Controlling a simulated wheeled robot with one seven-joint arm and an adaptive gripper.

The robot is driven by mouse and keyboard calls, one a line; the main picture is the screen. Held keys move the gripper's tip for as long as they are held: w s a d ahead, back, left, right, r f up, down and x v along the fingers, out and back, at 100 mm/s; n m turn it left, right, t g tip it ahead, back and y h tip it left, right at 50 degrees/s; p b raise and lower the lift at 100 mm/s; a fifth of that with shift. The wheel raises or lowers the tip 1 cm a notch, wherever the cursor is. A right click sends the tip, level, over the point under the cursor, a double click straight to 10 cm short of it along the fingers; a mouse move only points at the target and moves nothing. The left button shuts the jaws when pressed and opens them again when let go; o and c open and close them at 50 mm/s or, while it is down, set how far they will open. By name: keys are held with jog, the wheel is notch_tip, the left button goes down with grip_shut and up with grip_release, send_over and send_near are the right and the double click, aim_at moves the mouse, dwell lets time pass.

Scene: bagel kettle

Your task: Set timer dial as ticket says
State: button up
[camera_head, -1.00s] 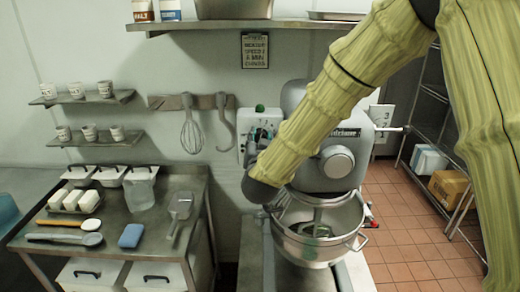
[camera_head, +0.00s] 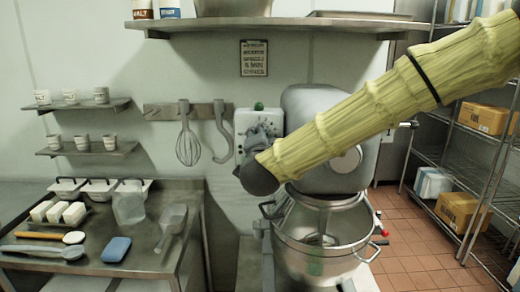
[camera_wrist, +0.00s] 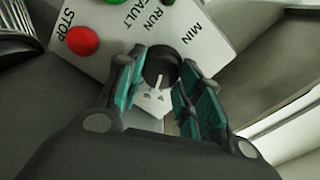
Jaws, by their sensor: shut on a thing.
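The mixer's control panel (camera_wrist: 105,40) fills the upper part of the wrist view, with a red STOP button (camera_wrist: 82,41) and the words FAULT, RUN and MIN. The black timer dial (camera_wrist: 159,63) with a pale pointer sits between my gripper's teal-padded fingers. My gripper (camera_wrist: 162,75) is shut on the dial. In the head view my gripper (camera_head: 262,138) is at the panel (camera_head: 243,121), with a green button on top, and my arm hides part of the mixer. The ticket (camera_head: 254,58) hangs on the wall; its small print is not clearly readable.
The mixer (camera_head: 318,105) has a steel bowl (camera_head: 318,240) below my arm. A rail with a whisk (camera_head: 188,145) and hook is to the left. A steel table (camera_head: 150,262) with tools stands at left. Wire shelves (camera_head: 470,165) with boxes stand at right.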

jog(key=shift+d+f+m+b, duration=0.1)
jog(key=shift+m+b, duration=0.4)
jog(key=o, duration=1)
jog(key=s, duration=1.2)
